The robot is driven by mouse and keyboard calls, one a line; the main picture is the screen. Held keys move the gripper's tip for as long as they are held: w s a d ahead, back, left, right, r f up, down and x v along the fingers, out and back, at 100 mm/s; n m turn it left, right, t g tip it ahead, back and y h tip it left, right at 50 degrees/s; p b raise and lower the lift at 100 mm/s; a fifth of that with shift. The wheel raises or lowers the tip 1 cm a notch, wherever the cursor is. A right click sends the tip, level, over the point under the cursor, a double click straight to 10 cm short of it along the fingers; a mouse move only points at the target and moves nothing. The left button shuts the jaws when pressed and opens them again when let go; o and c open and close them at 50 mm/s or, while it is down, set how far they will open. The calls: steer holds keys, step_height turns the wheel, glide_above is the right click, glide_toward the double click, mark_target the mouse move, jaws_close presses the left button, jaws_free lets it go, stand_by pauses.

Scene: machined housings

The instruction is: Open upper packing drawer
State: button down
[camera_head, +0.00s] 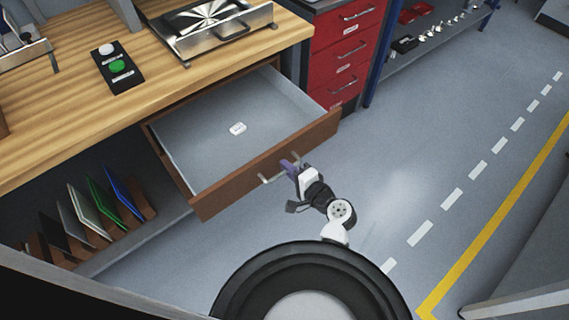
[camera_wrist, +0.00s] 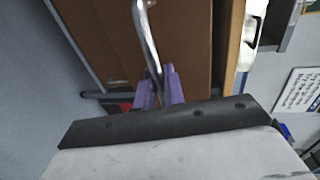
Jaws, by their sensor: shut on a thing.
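The upper packing drawer (camera_head: 270,163) is pulled well out from under the wooden bench in the head view. Its brown front also shows in the wrist view (camera_wrist: 185,45). A small white item (camera_head: 238,128) lies on the drawer's grey floor. My gripper (camera_head: 288,167) is at the drawer front, with its purple fingers shut on the metal bar handle (camera_head: 266,179). In the wrist view the handle (camera_wrist: 147,40) runs down between the purple fingertips (camera_wrist: 160,88).
The wooden bench top (camera_head: 60,110) carries a button box (camera_head: 117,67) and a metal fixture (camera_head: 215,30). Red drawers (camera_head: 345,45) stand behind to the right. A rack of coloured panels (camera_head: 90,215) sits under the bench. The floor to the right (camera_head: 400,170) is clear.

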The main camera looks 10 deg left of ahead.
steer(key=c, duration=1.6)
jaws_free()
steer(key=shift+c, duration=0.2)
steer(key=shift+s+d, duration=0.1)
